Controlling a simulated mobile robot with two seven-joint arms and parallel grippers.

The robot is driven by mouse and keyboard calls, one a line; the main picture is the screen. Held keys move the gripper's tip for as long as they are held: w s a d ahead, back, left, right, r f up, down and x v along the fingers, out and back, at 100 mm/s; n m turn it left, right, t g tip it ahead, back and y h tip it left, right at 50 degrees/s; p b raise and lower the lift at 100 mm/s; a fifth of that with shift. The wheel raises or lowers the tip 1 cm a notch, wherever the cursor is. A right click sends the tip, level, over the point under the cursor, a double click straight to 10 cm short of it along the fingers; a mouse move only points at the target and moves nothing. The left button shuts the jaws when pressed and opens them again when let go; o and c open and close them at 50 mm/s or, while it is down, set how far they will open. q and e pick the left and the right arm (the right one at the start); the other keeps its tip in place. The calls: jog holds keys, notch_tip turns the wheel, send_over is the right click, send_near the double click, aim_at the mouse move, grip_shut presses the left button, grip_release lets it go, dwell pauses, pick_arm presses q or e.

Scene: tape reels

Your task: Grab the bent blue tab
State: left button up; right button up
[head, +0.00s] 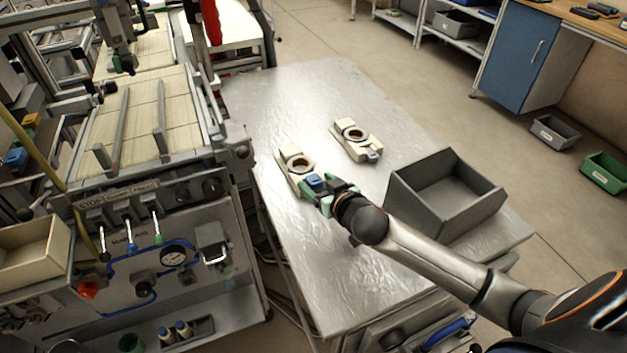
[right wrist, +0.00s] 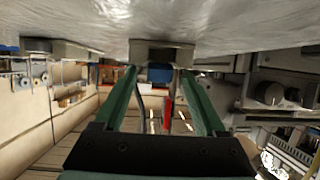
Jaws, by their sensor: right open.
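A pale reel holder (head: 294,158) with a round ring lies on the metal table, and the blue tab (head: 314,181) is at its near end. In the right wrist view the blue tab (right wrist: 160,73) shows below the holder's end (right wrist: 163,51), between the two green fingers. My right gripper (head: 318,190) is open around the tab's end of the holder, fingers apart. I see gaps between the tab and both fingers in the wrist view. The bend of the tab is too small to make out. My left gripper is not in view.
A second pale reel holder (head: 356,138) lies further back on the table (head: 310,100). A grey open bin (head: 444,200) stands to the right, close to my right arm. A machine with a control panel (head: 150,240) stands left of the table. The table's far part is clear.

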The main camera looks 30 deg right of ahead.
jog(key=shift+c, duration=0.3)
grip_shut()
dwell(0.3)
